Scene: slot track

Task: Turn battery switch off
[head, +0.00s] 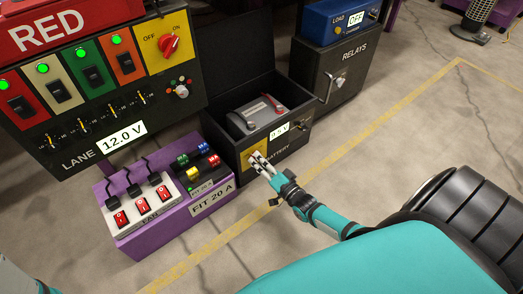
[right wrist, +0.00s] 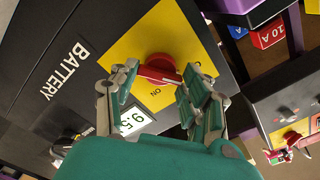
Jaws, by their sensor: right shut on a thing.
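The battery switch is a red knob (right wrist: 157,68) on a yellow plate (right wrist: 118,40), shown in the right wrist view on the black battery box. An "ON" label is printed on the plate close to the knob. In the head view the yellow plate (head: 248,153) is on the front of the battery box (head: 230,146), and the knob is hidden by my gripper. My right gripper (head: 260,162) is at the plate; in the right wrist view its fingers (right wrist: 157,76) are shut on the knob from both sides. My left gripper is not in view.
A purple fuse stand (head: 140,240) with red rocker switches stands left of the battery box. The lane panel (head: 60,145) above has another red knob (head: 169,43) on yellow. A relay cabinet (head: 340,75) stands behind to the right.

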